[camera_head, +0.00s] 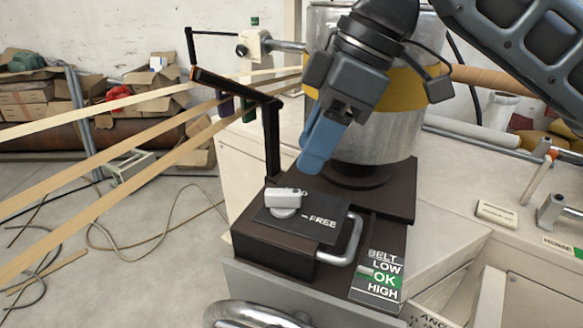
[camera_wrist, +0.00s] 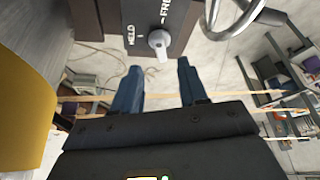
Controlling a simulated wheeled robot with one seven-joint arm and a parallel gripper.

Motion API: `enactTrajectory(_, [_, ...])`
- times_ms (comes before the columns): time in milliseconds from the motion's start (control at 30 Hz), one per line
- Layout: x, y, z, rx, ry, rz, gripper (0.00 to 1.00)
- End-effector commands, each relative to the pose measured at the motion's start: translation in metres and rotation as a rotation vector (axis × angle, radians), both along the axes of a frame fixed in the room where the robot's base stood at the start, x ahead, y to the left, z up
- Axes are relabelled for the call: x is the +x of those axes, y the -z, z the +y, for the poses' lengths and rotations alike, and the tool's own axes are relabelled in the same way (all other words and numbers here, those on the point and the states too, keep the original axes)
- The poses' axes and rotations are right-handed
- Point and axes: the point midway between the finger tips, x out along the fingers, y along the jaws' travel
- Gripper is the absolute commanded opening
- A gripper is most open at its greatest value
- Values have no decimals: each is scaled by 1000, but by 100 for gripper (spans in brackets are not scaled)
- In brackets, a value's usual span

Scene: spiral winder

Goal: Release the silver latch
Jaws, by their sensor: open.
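The silver latch (camera_head: 284,199) is a small rotary knob with a blocky lever on a black plate (camera_head: 325,235). The plate carries a FREE label to the latch's right and a partly covered label behind it. In the wrist view the latch (camera_wrist: 159,40) lies between the words HELD and FREE; which one it points at is hard to tell. My gripper (camera_head: 312,163), with blue fingers, is above and a little behind the latch, apart from it. In the wrist view my gripper (camera_wrist: 158,72) shows two separated fingers with nothing between them, the latch ahead of the gap.
A silver bar handle (camera_head: 350,242) is on the plate's right side. A black post (camera_head: 272,140) with an arm stands behind left, near tan belts (camera_head: 120,160). A metal drum (camera_head: 372,120) is close behind my gripper. A BELT LOW/OK/HIGH gauge (camera_head: 381,275) sits at front right.

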Motion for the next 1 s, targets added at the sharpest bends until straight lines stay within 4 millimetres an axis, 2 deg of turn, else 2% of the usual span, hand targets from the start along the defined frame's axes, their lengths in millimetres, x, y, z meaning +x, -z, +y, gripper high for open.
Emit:
enactTrajectory(500, [1,62,26,-1,0,0,43])
enactTrajectory(900, [2,70,29,0,0,0,43])
enactTrajectory(1000, [2,70,29,0,0,0,33])
